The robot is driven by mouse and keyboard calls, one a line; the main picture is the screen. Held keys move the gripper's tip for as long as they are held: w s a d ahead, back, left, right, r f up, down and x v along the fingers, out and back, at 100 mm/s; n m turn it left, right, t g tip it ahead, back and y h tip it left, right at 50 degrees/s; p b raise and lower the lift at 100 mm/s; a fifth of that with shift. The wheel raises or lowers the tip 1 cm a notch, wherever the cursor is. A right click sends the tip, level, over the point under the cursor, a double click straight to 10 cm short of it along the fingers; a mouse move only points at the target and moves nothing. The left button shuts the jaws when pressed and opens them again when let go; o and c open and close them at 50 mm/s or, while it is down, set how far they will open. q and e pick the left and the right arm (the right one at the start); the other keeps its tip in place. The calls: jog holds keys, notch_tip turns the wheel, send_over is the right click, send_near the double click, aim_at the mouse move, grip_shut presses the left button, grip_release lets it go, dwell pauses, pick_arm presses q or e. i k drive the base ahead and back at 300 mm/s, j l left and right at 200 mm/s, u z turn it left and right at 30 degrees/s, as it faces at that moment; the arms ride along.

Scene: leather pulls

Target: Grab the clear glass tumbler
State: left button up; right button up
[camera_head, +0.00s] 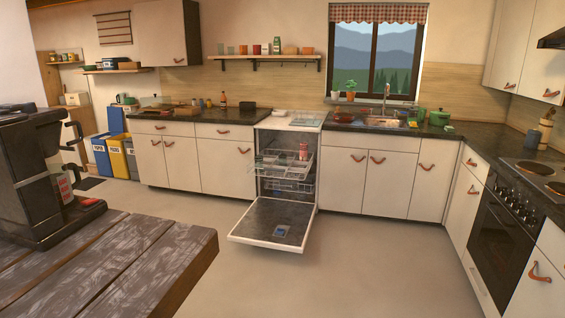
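I cannot make out a clear glass tumbler with certainty. Small pale, greenish vessels (230,50) stand at the left end of the wall shelf, too small to tell if one is a clear tumbler. The open dishwasher (272,222) has its door down, and its rack (286,168) is partly out. A red can-like item (303,151) and other small, unclear items are in the rack. Neither of my grippers shows in the head view.
A wooden table (165,262) with a black coffee machine (30,185) fills the near left. Counters with closed cabinets (371,180) line the back, with a stove and oven (500,240) at right. The middle floor (345,265) is clear, apart from the lowered dishwasher door.

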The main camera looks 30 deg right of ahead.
aim_at(281, 157)
jog(key=i+l+z, duration=0.95)
jog(key=i+z, duration=0.45)
jog(key=i, duration=0.15)
jog(key=i+l+u, duration=0.1)
jog(key=i, duration=0.35)
jog(key=i+l+u, duration=0.1)
jog(key=i, duration=0.3)
jog(key=i+l+u, duration=0.1)
jog(key=i, duration=0.35)
jog(key=i+l+u, duration=0.1)
jog(key=i+l, duration=0.15)
jog(key=i, duration=0.15)
